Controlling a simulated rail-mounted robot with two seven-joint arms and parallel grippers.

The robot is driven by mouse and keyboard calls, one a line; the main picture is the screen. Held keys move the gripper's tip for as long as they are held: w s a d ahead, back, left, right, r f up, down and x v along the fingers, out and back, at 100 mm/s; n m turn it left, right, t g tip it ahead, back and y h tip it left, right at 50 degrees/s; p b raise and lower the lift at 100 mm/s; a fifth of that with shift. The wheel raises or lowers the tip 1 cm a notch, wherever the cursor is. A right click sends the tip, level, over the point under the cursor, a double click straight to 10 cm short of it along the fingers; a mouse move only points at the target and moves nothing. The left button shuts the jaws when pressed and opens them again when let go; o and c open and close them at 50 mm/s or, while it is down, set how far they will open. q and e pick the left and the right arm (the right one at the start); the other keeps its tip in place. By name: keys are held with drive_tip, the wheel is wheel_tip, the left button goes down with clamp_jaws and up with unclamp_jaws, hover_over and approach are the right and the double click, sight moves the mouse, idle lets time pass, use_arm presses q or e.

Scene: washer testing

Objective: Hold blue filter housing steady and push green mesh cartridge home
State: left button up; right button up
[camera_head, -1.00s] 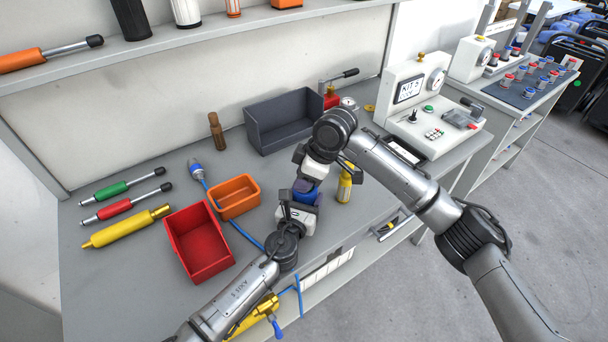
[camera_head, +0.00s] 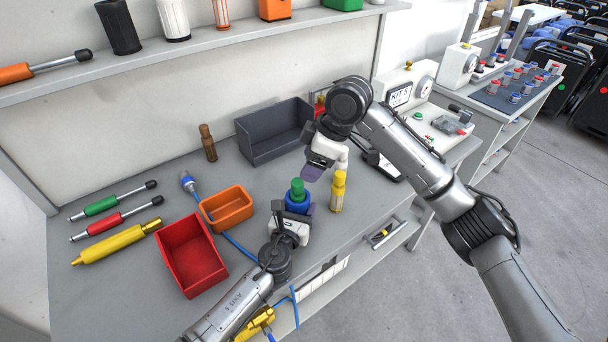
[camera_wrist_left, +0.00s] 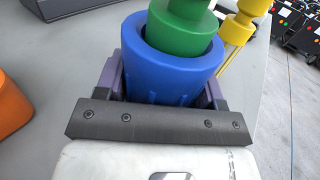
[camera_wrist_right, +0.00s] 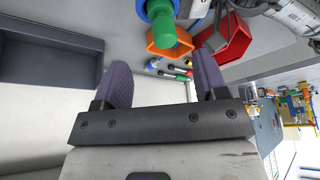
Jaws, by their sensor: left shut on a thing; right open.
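The blue filter housing (camera_wrist_left: 168,70) stands upright on the bench between the purple fingers of my left gripper (camera_head: 297,205), which is shut on it. The green mesh cartridge (camera_head: 297,188) stands in the housing's open top, its upper part sticking out above the blue rim. In the left wrist view the green cartridge (camera_wrist_left: 182,32) looks roughly centred in the housing. My right gripper (camera_head: 318,168) is open and empty, above and just behind the cartridge, apart from it. In the right wrist view the cartridge (camera_wrist_right: 162,30) is beyond the fingers, near the top edge.
A yellow cylinder (camera_head: 338,190) stands close to the right of the housing. An orange bin (camera_head: 228,218), a red bin (camera_head: 170,262) and a dark grey bin (camera_head: 270,146) stand around on the bench. A blue cable (camera_head: 236,246) runs left of the housing.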

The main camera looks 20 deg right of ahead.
drive_tip(key=shift+v, duration=1.3)
